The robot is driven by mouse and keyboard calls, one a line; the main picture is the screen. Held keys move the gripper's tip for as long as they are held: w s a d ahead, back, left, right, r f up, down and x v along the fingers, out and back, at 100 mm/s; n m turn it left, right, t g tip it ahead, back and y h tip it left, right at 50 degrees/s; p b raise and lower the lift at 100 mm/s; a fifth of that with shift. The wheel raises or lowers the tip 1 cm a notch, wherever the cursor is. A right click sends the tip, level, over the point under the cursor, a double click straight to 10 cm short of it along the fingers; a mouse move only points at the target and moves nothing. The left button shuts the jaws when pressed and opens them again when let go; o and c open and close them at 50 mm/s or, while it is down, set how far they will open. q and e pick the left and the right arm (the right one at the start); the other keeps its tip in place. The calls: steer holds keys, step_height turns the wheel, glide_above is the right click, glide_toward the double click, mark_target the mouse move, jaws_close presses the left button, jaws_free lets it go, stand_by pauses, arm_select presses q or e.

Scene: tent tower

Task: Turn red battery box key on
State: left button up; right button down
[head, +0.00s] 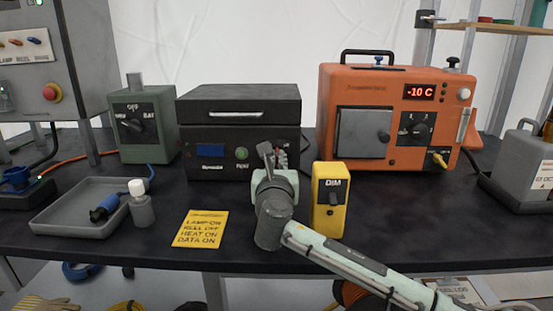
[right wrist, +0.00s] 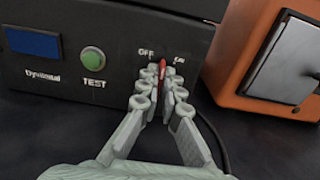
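The black battery box (head: 240,105) stands at the middle of the table, with a blue display and a green TEST button. Its red key (right wrist: 162,75) sits on the front face, below and between the OFF and ON labels, and looks roughly upright. My right gripper (head: 274,157) reaches the right part of the box front. In the right wrist view its fingers (right wrist: 161,88) stand close together on both sides of the key and appear shut on it. The fingers cover the key's lower part. My left gripper is not in view.
An orange heater-like box (head: 360,90) reading -10 C stands close right. A yellow DIM box (head: 330,200) stands right of my right gripper. A yellow note (head: 201,229), grey tray (head: 60,224), small bottle (head: 142,208) and green switch box (head: 135,150) are at left.

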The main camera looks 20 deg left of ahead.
steer(key=m, duration=0.4)
steer(key=shift+m, duration=0.3)
steer(key=m, duration=0.4)
steer(key=shift+m, duration=0.3)
steer(key=c, duration=1.7)
jaws_free()
steer(key=shift+d, duration=0.1)
steer(key=v, duration=1.2)
